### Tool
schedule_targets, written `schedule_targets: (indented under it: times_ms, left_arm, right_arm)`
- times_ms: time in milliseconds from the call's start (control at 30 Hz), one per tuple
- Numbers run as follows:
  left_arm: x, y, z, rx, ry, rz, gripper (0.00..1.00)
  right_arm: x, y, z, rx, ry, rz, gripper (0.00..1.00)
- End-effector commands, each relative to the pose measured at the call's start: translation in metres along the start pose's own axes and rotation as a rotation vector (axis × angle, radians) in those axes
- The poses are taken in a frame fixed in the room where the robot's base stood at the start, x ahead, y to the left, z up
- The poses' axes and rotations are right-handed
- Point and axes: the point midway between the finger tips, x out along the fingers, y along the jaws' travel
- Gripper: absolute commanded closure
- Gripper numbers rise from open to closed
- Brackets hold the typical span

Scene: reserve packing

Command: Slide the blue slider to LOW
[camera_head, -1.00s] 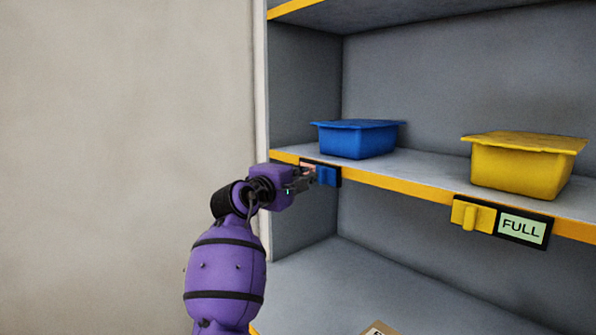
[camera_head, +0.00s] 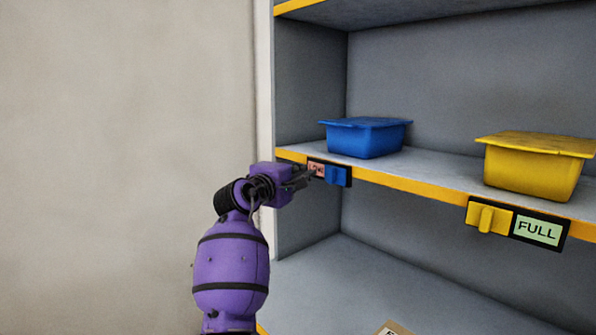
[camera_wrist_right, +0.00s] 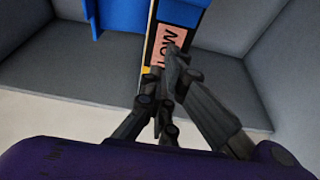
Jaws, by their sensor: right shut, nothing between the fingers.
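The blue slider (camera_head: 338,176) sits at the right side of its dark plate on the shelf edge, below the blue bin. A pink label (camera_head: 317,169) is uncovered to its left; in the right wrist view the label (camera_wrist_right: 168,44) reads LOW. The blue slider (camera_wrist_right: 114,14) also shows at the top of that view. My right gripper (camera_head: 304,178) is shut and empty, just left of the slider and apart from it. In the wrist view its fingertips (camera_wrist_right: 170,62) partly overlap the LOW label; I cannot tell whether they touch it. My left gripper is out of view.
A blue bin (camera_head: 365,138) and a yellow bin (camera_head: 532,165) stand on the shelf (camera_head: 430,190). A yellow slider (camera_head: 488,217) with a FULL label (camera_head: 538,231) is on the right. The cabinet's side wall (camera_head: 308,215) is close behind my gripper.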

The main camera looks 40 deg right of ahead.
Motion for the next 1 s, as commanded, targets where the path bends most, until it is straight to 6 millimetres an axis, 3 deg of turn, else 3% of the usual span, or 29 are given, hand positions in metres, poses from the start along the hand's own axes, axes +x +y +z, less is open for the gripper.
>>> schedule_targets:
  times_ms: [33, 100, 400, 600, 1000]
  left_arm:
    - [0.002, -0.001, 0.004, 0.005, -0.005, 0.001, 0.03]
    - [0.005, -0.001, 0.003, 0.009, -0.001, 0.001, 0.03]
    - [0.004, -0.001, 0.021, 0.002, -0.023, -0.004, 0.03]
    - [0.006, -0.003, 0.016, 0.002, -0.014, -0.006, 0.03]
    - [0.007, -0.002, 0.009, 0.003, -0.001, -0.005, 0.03]
  right_arm:
    - [-0.018, -0.003, -0.003, 0.001, 0.007, 0.001, 1.0]
    - [-0.036, -0.005, -0.004, 0.0, 0.007, -0.001, 1.0]
    - [-0.089, -0.004, -0.003, -0.001, 0.006, -0.002, 1.0]
    - [-0.099, -0.002, -0.002, 0.0, 0.005, 0.0, 1.0]
    - [-0.1, -0.001, -0.002, 0.001, 0.005, 0.0, 1.0]
